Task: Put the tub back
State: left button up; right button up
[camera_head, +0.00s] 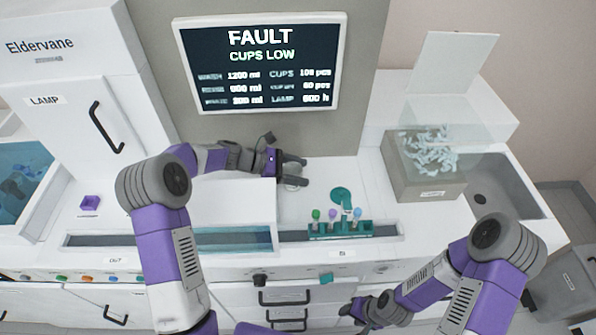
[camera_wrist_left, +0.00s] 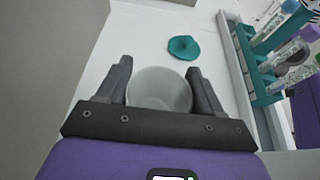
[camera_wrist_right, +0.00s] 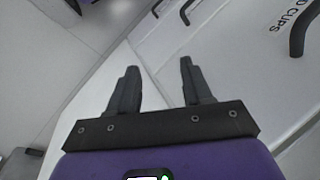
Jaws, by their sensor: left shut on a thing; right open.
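The tub (camera_wrist_left: 160,90) is a pale, round, open cup-like vessel. In the left wrist view it sits between the fingers of my left gripper (camera_wrist_left: 160,85), which is shut on it. In the head view my left gripper (camera_head: 292,172) is over the white counter below the screen, and the tub is hard to make out against the white. My right gripper (camera_wrist_right: 155,85) is open and empty; in the head view it (camera_head: 352,310) is low in front of the cabinet fronts.
A teal rack (camera_head: 340,230) with several capped tubes stands in the front channel. A teal funnel-like piece (camera_wrist_left: 183,48) lies on the counter near the tub. A box of clear pieces (camera_head: 408,178) and a sink (camera_head: 500,185) are at right. The screen (camera_head: 262,65) reads "FAULT CUPS LOW".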

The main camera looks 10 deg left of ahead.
pick_arm(q)
jog(key=shift+f, duration=0.1)
jog(key=o, duration=1)
jog(key=shift+o, duration=0.2)
jog(key=shift+a+r, duration=0.2)
jog(key=shift+r, duration=0.05)
jog(key=p+v, duration=0.1)
jog(key=v, duration=1)
jog(key=shift+a+p, duration=0.3)
jog(key=shift+s, duration=0.15)
